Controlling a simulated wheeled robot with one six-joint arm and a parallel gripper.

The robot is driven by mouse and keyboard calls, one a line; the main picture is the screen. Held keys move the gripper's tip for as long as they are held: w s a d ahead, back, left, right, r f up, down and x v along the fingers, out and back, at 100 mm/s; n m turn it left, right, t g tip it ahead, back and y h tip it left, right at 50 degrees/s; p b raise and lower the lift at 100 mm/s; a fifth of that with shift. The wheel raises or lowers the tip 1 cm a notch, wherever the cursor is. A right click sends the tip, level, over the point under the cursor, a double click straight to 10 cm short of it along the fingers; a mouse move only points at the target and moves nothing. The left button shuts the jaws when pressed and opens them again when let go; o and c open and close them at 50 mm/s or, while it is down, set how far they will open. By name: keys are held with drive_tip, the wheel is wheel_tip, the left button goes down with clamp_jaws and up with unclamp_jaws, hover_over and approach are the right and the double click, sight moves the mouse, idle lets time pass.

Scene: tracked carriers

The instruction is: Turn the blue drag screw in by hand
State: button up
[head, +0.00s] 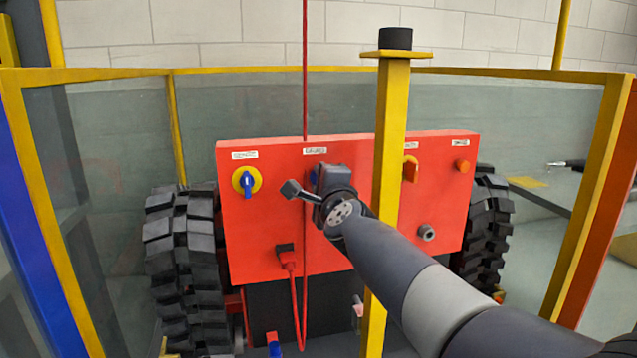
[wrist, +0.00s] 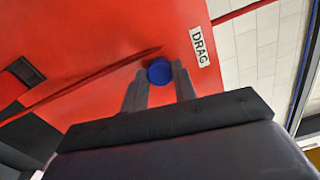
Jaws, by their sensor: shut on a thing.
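The blue drag screw (wrist: 159,71) sits on the red panel beside the label DRAG (wrist: 200,46) in the wrist view. My gripper (wrist: 160,80) is shut on it, with one grey finger on each side of the round blue head. In the head view my gripper (head: 318,190) is at the upper middle of the red panel (head: 255,225), under a white label. There my wrist hides most of the screw, and only a bit of blue shows at its left edge.
A yellow post (head: 390,150) with a black cap stands in front of the panel, close to my arm. A blue-handled switch (head: 246,182) is left on the panel, an orange button (head: 462,166) right. A red cable (head: 291,285) hangs below. Black tracked wheels (head: 183,260) flank the panel.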

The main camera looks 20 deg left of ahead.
drive_tip(key=m+b, duration=0.1)
drive_tip(key=m, duration=0.8)
drive_tip(key=shift+m, duration=0.4)
drive_tip(key=o, duration=0.8)
